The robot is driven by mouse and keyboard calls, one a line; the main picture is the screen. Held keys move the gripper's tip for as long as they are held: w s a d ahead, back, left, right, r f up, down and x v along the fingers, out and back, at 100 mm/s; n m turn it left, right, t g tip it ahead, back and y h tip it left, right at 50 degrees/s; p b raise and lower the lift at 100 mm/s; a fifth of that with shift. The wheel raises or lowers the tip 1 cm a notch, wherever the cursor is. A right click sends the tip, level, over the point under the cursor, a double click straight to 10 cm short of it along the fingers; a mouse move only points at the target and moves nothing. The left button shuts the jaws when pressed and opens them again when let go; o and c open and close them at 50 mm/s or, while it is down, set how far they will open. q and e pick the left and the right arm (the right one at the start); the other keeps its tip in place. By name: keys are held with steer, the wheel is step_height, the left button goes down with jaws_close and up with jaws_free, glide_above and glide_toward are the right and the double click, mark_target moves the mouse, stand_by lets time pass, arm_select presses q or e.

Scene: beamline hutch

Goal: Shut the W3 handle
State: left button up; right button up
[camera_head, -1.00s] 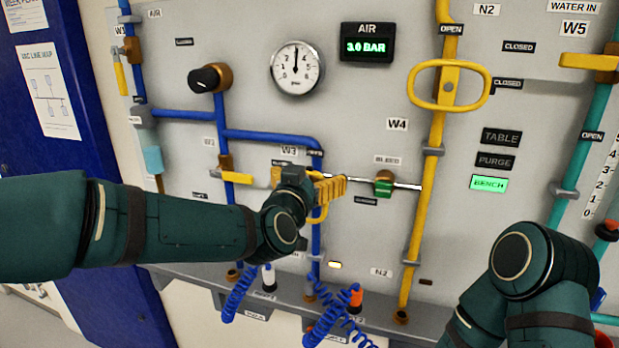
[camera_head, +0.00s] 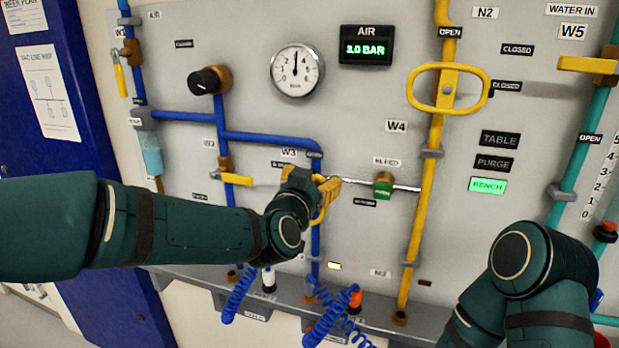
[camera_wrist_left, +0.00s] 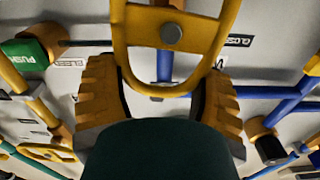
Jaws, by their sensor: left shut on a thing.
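The W3 handle is a yellow loop (camera_head: 319,213) on the blue pipe below the W3 label (camera_head: 289,153). In the head view, my left gripper (camera_head: 325,184) covers much of it. In the left wrist view, the loop (camera_wrist_left: 124,55) passes between the two yellow ribbed fingers (camera_wrist_left: 160,100), with its rounded end between them and a grey bolt in its middle. My left gripper is shut on the loop, one finger at each side. My right arm shows at the lower right of the head view, but its gripper is out of view.
A green bleed button (camera_head: 383,187) sits just right of the gripper. A yellow lever (camera_head: 237,179) on the W2 pipe is close on the left. The W4 loop handle (camera_head: 412,88) is at the upper right. Coiled blue hoses (camera_head: 238,295) hang below.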

arm_select(q)
steer(key=m, duration=0.1)
steer(key=d+m, duration=0.1)
steer(key=m+p, duration=0.1)
steer(key=shift+s+d+f+m, duration=0.15)
steer(key=shift+s+d+m, duration=0.05)
steer(key=shift+s+m, duration=0.1)
steer(key=m, duration=0.2)
steer(key=d+f+m+p, duration=0.1)
steer(key=m, duration=0.1)
steer(key=shift+s+d+m, duration=0.15)
steer(key=shift+d+m, duration=0.05)
steer(key=shift+m, duration=0.1)
steer(key=shift+s+d+f+m+p, duration=0.2)
steer(key=shift+f+m, duration=0.3)
steer(key=shift+m, duration=0.85)
steer(key=shift+w+d+f+m+p, duration=0.1)
steer(key=shift+f+m+p, duration=0.35)
steer(key=shift+m, duration=0.85)
steer(key=shift+s+d+f+m+p, duration=0.1)
steer(key=shift+f+m, duration=0.5)
steer(key=shift+m, duration=0.75)
steer(key=shift+f, duration=0.1)
steer(key=o, duration=1.1)
steer(key=shift+w, duration=0.1)
steer(key=shift+o, duration=0.2)
